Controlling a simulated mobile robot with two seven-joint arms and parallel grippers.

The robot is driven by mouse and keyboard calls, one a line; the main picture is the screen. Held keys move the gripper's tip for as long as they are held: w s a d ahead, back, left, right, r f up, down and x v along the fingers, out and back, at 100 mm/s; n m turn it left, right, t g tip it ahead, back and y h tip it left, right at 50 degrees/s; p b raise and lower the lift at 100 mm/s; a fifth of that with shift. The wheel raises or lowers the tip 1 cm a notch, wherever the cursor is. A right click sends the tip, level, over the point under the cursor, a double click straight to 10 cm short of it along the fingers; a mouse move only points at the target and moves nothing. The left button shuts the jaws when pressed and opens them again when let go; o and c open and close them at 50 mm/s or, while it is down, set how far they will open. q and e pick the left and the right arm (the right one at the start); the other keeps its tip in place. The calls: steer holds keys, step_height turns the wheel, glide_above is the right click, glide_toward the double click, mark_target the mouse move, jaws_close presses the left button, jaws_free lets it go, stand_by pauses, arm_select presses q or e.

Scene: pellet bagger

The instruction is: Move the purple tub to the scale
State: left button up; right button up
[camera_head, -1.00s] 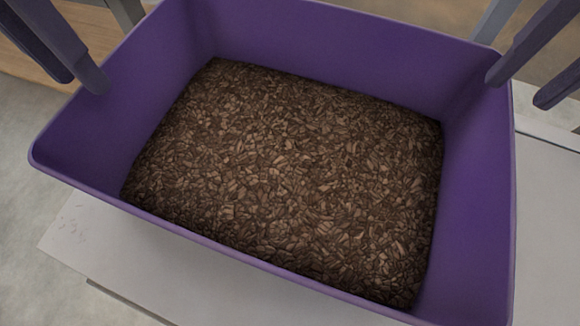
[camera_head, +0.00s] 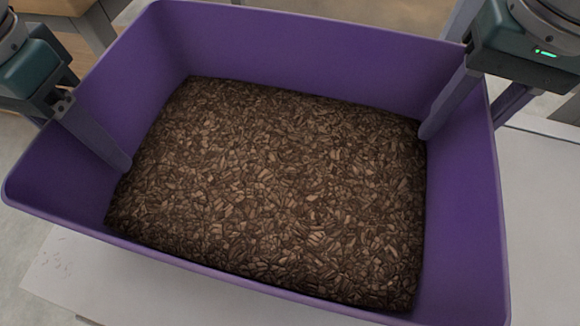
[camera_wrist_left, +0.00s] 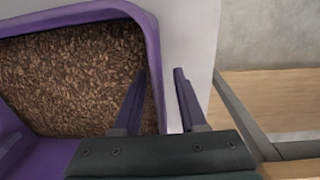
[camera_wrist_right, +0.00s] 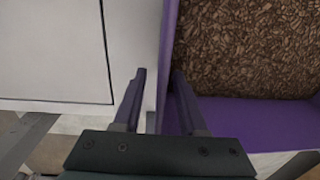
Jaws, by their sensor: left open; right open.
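The purple tub (camera_head: 330,45) fills most of the head view and holds a bed of brown pellets or chips (camera_head: 280,190). It rests over a pale surface. My left gripper (camera_wrist_left: 160,75) is open with its fingers on either side of the tub's wall, one inside and one outside. In the head view its inner finger (camera_head: 95,135) reaches down inside the tub's left wall. My right gripper (camera_wrist_right: 158,75) is open and straddles the opposite wall the same way. Its inner finger (camera_head: 450,100) shows inside the tub's right wall. I cannot make out the scale.
A pale white surface (camera_head: 545,200) extends to the right of the tub and below its near edge. A wooden surface with a grey frame (camera_wrist_left: 275,100) lies beyond the left gripper. Grey floor shows at the left.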

arm_select(q)
steer(key=shift+f, duration=0.95)
arm_select(e)
steer(key=shift+f, duration=0.9)
arm_select(q)
jaws_close()
arm_select(e)
jaws_close()
arm_select(q)
steer(key=shift+r, duration=0.1)
arm_select(e)
steer(key=shift+r, duration=0.1)
